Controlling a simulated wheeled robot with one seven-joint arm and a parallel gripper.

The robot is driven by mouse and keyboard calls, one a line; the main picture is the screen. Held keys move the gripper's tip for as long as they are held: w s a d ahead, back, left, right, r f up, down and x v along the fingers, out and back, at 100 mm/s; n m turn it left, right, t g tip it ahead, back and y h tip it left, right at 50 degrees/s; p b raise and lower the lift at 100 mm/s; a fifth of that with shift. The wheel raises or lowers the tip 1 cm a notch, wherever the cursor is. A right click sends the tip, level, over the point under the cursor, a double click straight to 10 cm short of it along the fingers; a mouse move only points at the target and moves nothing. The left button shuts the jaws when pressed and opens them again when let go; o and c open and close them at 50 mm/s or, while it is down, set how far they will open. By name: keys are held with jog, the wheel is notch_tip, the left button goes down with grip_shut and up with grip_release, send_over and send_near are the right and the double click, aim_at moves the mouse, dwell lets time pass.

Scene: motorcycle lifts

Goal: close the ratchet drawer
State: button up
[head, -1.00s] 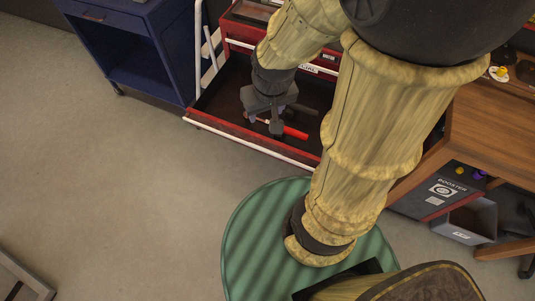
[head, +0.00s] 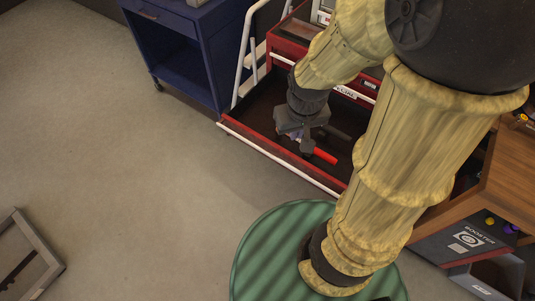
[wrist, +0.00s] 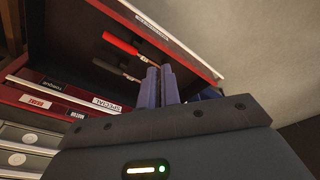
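The open drawer is pulled out of a red tool cabinet, with a dark floor and a red front with a white strip along its edge (head: 262,147). It also shows in the wrist view (wrist: 177,46). In it lie a ratchet with a red handle (wrist: 120,44) and one with a black handle (wrist: 108,67). My gripper (head: 298,137) is over the drawer, pointing down, near the red handle. In the wrist view its two bluish fingers (wrist: 161,84) are together with nothing seen between them. Whether the fingertips touch the drawer front is unclear.
A blue cart (head: 190,55) stands left of the cabinet, with a white ladder frame (head: 246,55) between them. A wooden workbench (head: 505,185) is at the right. A grey frame (head: 40,250) lies at lower left. The floor before the drawer is clear.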

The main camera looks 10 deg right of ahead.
jog(key=a+f+n+g+h, duration=0.1)
jog(key=f+n, duration=0.1)
jog(key=f, duration=0.1)
jog(key=a+f+n+g+h+b, duration=0.1)
jog(key=a+f+n, duration=0.1)
jog(key=f, duration=0.1)
jog(key=w+a+f+n+g+h, duration=0.1)
jog(key=a+f+n, duration=0.1)
jog(key=f, duration=0.1)
jog(key=shift+f+n+g+b, duration=0.2)
jog(key=shift+n+g+b, duration=0.15)
jog(key=shift+n+g, duration=0.05)
grip_shut()
jog(key=n+t+h+b, duration=0.4)
jog(key=n+t+h, duration=0.6)
jog(key=n+t, duration=0.7)
send_near(253, 141)
jog(key=s+a+r+n+g, duration=0.1)
jog(key=s+a+n+g, duration=0.1)
jog(key=s+a, duration=0.35)
jog(key=shift+w+a, duration=0.3)
jog(key=shift+w, duration=0.2)
jog(key=shift+d+r, duration=0.1)
